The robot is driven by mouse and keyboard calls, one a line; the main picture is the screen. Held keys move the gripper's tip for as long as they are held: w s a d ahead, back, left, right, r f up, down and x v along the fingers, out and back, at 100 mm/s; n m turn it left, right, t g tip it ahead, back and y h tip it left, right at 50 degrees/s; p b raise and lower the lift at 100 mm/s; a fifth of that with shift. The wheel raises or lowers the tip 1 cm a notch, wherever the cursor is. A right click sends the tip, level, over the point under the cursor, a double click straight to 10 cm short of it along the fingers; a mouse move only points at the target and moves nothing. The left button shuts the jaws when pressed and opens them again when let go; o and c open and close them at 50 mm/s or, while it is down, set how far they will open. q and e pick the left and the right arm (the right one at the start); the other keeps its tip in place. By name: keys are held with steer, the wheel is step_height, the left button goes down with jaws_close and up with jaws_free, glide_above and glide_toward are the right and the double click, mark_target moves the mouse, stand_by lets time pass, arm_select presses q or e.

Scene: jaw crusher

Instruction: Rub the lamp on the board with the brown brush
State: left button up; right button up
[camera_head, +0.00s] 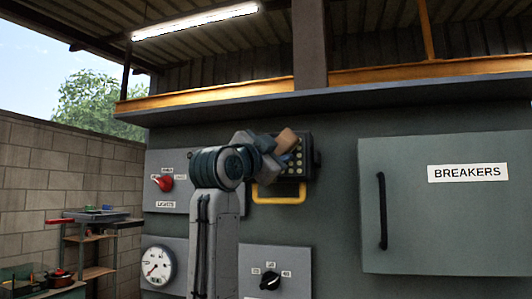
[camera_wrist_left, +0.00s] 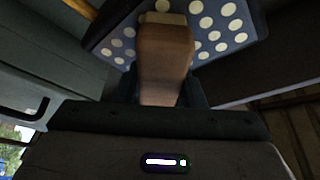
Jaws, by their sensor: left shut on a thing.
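The lamp (camera_head: 299,165) is a dark box with rows of pale round dots, mounted on the grey board. Its dotted bluish face (camera_wrist_left: 222,27) fills the top of the left wrist view. My left gripper (camera_head: 274,152) is in front of the lamp's left part and hides some of it. It is shut on the brown brush (camera_head: 287,138). In the left wrist view the brush (camera_wrist_left: 165,52) points toward the lamp and overlaps the middle of its face. I cannot tell whether it touches the face. My right gripper is not in view.
A yellow handle (camera_head: 279,198) sticks out below the lamp. The board also carries a red switch (camera_head: 164,183), a round gauge (camera_head: 157,265), a black knob (camera_head: 270,282) and a BREAKERS door (camera_head: 444,225). A shelf (camera_head: 98,271) stands at the left.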

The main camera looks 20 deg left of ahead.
arm_select(q)
steer(key=shift+d, duration=1.95)
steer(key=shift+d+b, duration=0.2)
steer(key=shift+b, duration=0.15)
steer(key=shift+w+a, duration=0.1)
steer(key=shift+a, duration=4)
steer(key=shift+d, duration=0.1)
steer(key=shift+s+b, duration=1.4)
steer(key=shift+s, duration=1.55)
